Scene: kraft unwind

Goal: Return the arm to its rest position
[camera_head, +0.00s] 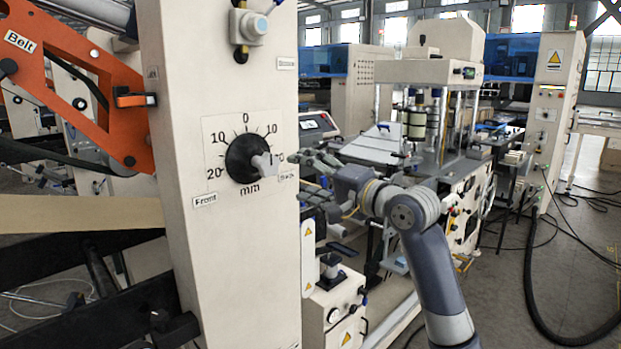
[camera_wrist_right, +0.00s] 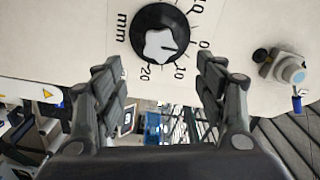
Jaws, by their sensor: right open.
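My right arm comes in from the lower right in the head view. Its gripper (camera_head: 306,176) is open, with nothing between its fingers, just right of the cream machine column. The black dial knob (camera_head: 240,156) with a pale grey grip sits on the column's front face, over a scale marked in mm. In the right wrist view the knob (camera_wrist_right: 180,22) lies ahead of the open gripper (camera_wrist_right: 158,72), and the fingers are apart from it. The right end of the scale is partly hidden by the grip. My left gripper is in neither view.
The cream column (camera_head: 225,270) stands close to my right gripper. A small valve-like fitting (camera_head: 251,27) sticks out near its top. An orange arm labelled Belt (camera_head: 75,70) is at left. A machine with rollers (camera_head: 425,120) stands behind my right arm. Open floor (camera_head: 530,290) lies at right, with a black hose.

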